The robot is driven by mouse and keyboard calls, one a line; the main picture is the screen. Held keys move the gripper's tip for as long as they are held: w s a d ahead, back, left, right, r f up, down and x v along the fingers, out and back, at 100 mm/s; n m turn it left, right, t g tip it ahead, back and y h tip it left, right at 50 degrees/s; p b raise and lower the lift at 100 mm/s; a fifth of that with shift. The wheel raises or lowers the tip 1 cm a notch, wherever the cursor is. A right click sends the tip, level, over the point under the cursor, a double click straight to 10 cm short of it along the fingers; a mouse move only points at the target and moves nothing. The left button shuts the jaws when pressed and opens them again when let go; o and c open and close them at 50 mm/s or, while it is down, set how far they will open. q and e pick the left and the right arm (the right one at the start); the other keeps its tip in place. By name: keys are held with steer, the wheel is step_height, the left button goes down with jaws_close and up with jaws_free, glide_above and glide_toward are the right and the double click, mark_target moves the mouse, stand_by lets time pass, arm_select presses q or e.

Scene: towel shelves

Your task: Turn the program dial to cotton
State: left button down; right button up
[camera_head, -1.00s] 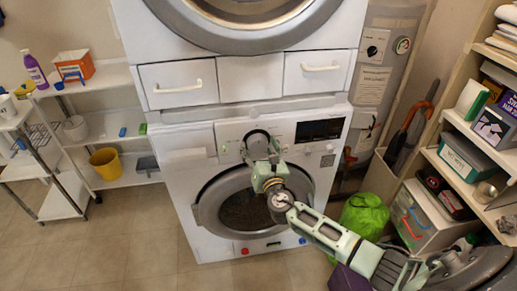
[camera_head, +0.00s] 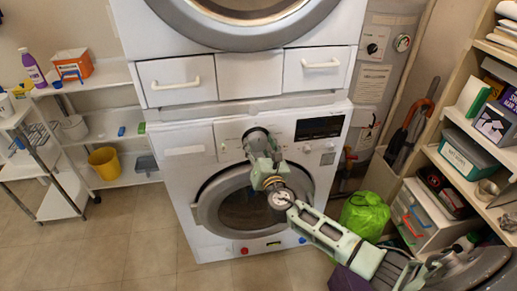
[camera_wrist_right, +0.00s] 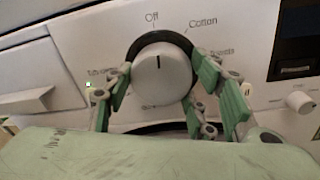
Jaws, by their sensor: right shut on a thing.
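The program dial (camera_wrist_right: 158,76) is a round grey knob with a dark ring on the washer's front panel. Its dark pointer line points nearly straight up, close to the "Off" label (camera_wrist_right: 152,18). The "Cotton" label (camera_wrist_right: 203,22) is up and to the right of the dial. My right gripper (camera_head: 262,145) is at the panel of the white washing machine (camera_head: 178,175). In the right wrist view its green fingers stand on both sides of the dial, shut on it. In the head view the gripper covers most of the dial. My left gripper is not in view.
A dark display (camera_wrist_right: 296,45) and a small knob (camera_wrist_right: 300,101) are right of the dial. The detergent drawer (camera_wrist_right: 40,98) is left. The round washer door (camera_head: 206,212) is below. A green bag (camera_head: 364,214) sits on the floor at right. Shelves stand on both sides.

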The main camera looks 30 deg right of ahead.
steer(key=m+b, duration=0.2)
steer(key=m, duration=0.1)
steer(key=shift+a+f+b, duration=0.1)
steer(key=shift+f+b, duration=0.05)
steer(key=shift+b, duration=0.25)
steer(key=shift+r+m+t+b, duration=0.15)
steer(key=shift+m+b, duration=0.45)
steer(key=shift+m, duration=0.3)
steer(key=shift+r+m+t+b, duration=0.15)
steer(key=shift+m+b, duration=0.45)
steer(key=shift+m, duration=0.3)
steer(key=o, duration=1.1)
steer(key=shift+f, duration=0.1)
steer(key=shift+s, duration=0.25)
steer(key=v, duration=1.1)
steer(key=shift+s+a, duration=0.2)
